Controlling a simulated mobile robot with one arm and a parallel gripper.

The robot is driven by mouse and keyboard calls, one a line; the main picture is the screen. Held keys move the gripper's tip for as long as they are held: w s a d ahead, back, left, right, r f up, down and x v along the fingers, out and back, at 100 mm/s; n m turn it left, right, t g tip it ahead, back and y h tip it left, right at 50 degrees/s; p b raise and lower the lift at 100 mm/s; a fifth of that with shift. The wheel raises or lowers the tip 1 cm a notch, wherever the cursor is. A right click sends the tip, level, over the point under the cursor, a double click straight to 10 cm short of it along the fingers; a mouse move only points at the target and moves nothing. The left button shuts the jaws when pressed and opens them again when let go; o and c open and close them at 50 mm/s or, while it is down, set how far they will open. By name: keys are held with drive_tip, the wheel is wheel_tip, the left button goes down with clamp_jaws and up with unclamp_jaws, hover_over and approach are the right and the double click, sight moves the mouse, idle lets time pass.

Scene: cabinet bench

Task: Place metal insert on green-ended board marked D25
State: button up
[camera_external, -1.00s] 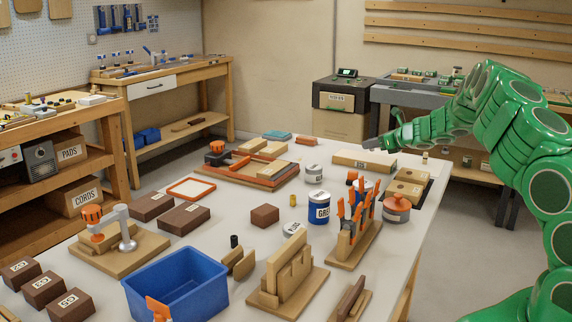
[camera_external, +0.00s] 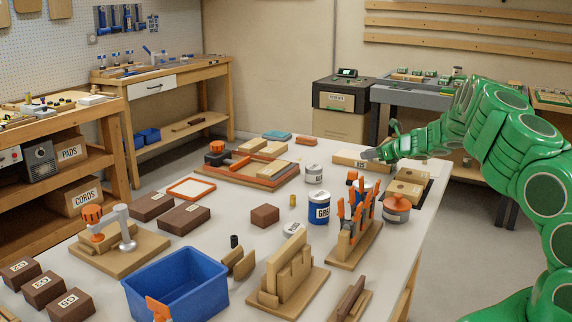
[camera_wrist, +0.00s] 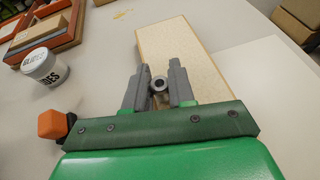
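A small round metal insert (camera_wrist: 159,84) with a dark centre hole sits between my fingertips in the wrist view. My gripper (camera_wrist: 160,82) appears shut on it, with a grey finger on either side. Below is a long pale board (camera_wrist: 170,42). In the external view, my gripper (camera_external: 368,156) is low at the right end of this board (camera_external: 345,161), which lies flat near the table's far right. Its label is partly hidden and not readable, and no green end shows. I cannot tell whether the insert touches the board.
A white-lidded jar (camera_external: 314,173) stands left of the board and shows in the wrist view (camera_wrist: 44,68). The table around the board is mostly clear.

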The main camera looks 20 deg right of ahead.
drive_tip(key=o, duration=0.4)
drive_tip(key=shift+o, duration=0.2)
drive_tip(key=shift+r, duration=0.1)
drive_tip(key=shift+v, duration=1.55)
drive_tip(key=v, duration=0.9)
